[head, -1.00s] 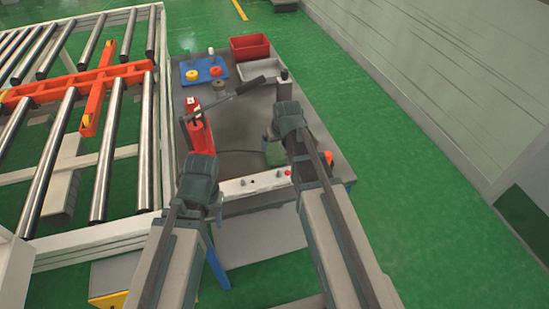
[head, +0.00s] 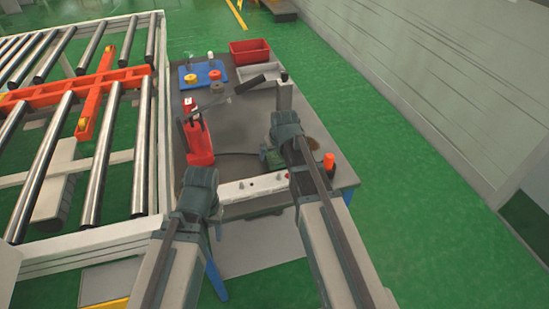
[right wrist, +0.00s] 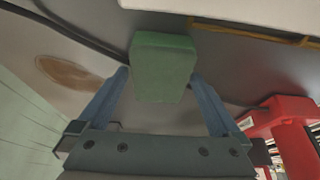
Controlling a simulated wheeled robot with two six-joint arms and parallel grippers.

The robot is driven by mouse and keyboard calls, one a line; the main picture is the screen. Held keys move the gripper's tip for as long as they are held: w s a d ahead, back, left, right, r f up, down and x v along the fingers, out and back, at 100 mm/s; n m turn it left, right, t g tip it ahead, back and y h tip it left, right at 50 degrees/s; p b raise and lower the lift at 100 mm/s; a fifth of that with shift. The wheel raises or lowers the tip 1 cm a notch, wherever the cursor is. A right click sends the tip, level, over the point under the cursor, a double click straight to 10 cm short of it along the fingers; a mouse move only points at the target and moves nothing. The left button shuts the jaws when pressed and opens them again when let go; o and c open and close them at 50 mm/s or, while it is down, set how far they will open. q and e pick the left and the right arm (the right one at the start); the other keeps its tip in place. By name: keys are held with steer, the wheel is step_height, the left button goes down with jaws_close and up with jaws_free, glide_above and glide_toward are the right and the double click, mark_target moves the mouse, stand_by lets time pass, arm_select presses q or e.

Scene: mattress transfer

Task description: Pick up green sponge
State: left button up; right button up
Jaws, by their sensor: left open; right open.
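The green sponge (head: 272,158) is a small block on the grey table (head: 235,120), partly hidden by my right arm in the head view. In the right wrist view the sponge (right wrist: 163,67) stands between and just beyond the two blue fingertips of my right gripper (right wrist: 160,75). The right gripper is open, with a finger on each side; I cannot tell if either finger touches the sponge. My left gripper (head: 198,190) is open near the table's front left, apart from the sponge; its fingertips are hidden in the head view.
A red tool (head: 198,140) stands left of the sponge, and an orange-topped item (head: 328,162) is right of my right arm. A blue tray (head: 203,73), red bin (head: 250,52) and grey bin (head: 262,74) are at the back. A roller conveyor (head: 100,165) borders the left.

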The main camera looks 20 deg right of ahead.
mark_target(275, 155)
steer(key=shift+f, duration=0.25)
stand_by(0.4)
steer(key=c, duration=1.2)
steer(key=shift+o, duration=0.2)
steer(key=shift+r, duration=0.1)
step_height(275, 155, up, 10)
steer(key=p, duration=1)
steer(key=shift+r, duration=0.2)
